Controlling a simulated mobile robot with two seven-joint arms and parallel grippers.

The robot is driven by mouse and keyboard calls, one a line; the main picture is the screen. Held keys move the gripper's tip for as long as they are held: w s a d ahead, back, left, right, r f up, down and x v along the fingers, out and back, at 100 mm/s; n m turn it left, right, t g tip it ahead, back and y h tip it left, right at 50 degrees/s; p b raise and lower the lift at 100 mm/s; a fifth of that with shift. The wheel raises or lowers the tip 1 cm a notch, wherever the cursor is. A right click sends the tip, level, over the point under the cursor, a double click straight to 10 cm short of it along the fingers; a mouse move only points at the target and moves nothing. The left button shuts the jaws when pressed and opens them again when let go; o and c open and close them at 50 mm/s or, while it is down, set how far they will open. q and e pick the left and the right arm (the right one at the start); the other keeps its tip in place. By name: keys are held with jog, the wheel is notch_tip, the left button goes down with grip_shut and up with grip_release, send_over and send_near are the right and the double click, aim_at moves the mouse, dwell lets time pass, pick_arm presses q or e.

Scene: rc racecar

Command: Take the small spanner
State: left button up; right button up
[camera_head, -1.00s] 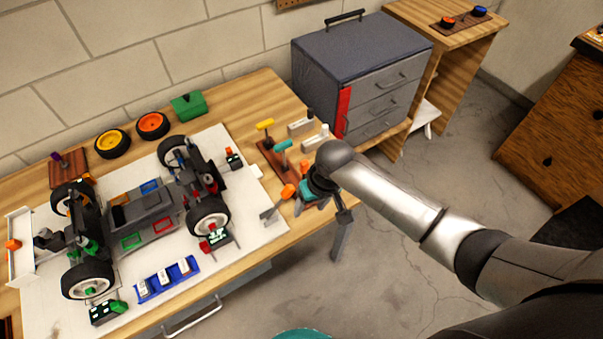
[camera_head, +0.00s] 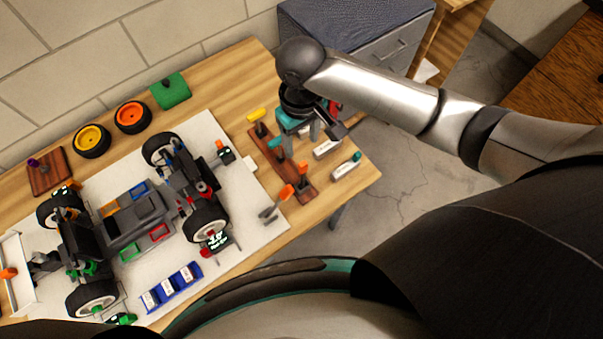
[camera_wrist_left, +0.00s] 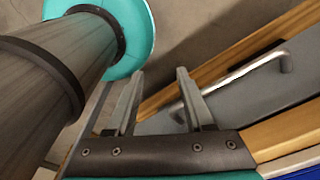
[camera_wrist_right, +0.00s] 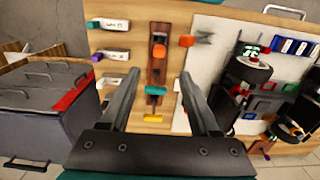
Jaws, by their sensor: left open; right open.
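A grey open-ended tool that looks like the small spanner (camera_head: 268,214) lies at the near end of a brown tool rack (camera_head: 306,193), beside an orange handle (camera_head: 286,192). In the right wrist view the grey jaw (camera_wrist_right: 203,37) shows at the top, right of the orange handle (camera_wrist_right: 187,41). I cannot tell whether they are one tool. My right gripper (camera_head: 314,133) is open and empty above the far right side of the rack. In its wrist view the open fingers (camera_wrist_right: 160,75) frame the rack. My left gripper (camera_wrist_left: 160,74) is open and empty, in its wrist view only.
Yellow-handled (camera_head: 257,115) and teal-handled (camera_head: 275,142) tools stand in the rack. White labelled pieces (camera_head: 327,149) lie right of it. The car (camera_head: 140,220) stands on a white mat (camera_head: 240,195) to the left. A drawer cabinet (camera_head: 395,50) is behind the right arm.

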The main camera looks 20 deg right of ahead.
send_over(303, 164)
jog(key=f, duration=0.5)
jog(key=shift+w+a+f+b, duration=0.1)
jog(key=shift+w+a+b, duration=0.1)
jog(key=shift+b, duration=0.1)
jog(key=shift+s+d+f, duration=0.1)
jog(key=shift+f, duration=0.7)
notch_tip(303, 164, down, 4)
jog(key=shift+d+f+b, duration=0.1)
jog(key=shift+f+b, duration=0.15)
jog(key=shift+b, duration=0.15)
pick_arm(q)
jog(key=shift+w+d+f, duration=0.1)
jog(key=shift+d+f, duration=0.05)
jog(key=shift+f, duration=0.3)
jog(key=shift+w+d+f, duration=0.1)
jog(key=shift+f, duration=0.3)
jog(key=shift+s, duration=0.2)
pick_arm(e)
grip_shut()
